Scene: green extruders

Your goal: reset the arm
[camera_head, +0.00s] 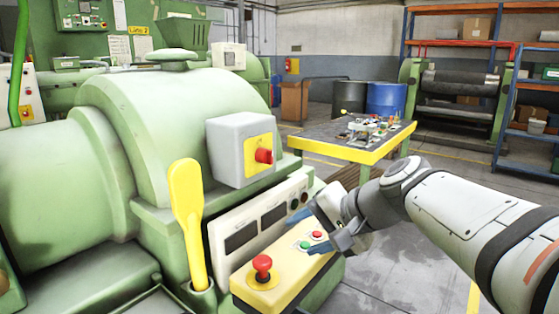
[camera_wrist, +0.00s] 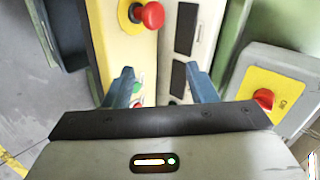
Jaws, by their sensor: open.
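My gripper (camera_head: 302,248) is at the end of my white and grey arm, which reaches in from the right in the head view. Its blue fingers are spread and empty over the yellow control box (camera_head: 290,276) on the front of the green machine. In the wrist view my gripper (camera_wrist: 158,72) also shows open, with nothing between its fingers. A green button (camera_head: 305,245) and a small red button (camera_head: 317,234) lie close to the fingers. I cannot tell whether a finger touches the box. A red mushroom button (camera_head: 262,267) is at the box's near end.
The green extruder (camera_head: 150,130) fills the left. A yellow paddle-shaped handle (camera_head: 186,210) stands upright, and a grey switch box (camera_head: 228,150) with a red knob (camera_head: 264,156) juts out. A yellow-edged table (camera_head: 345,152) stands behind my arm. Floor is clear at right.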

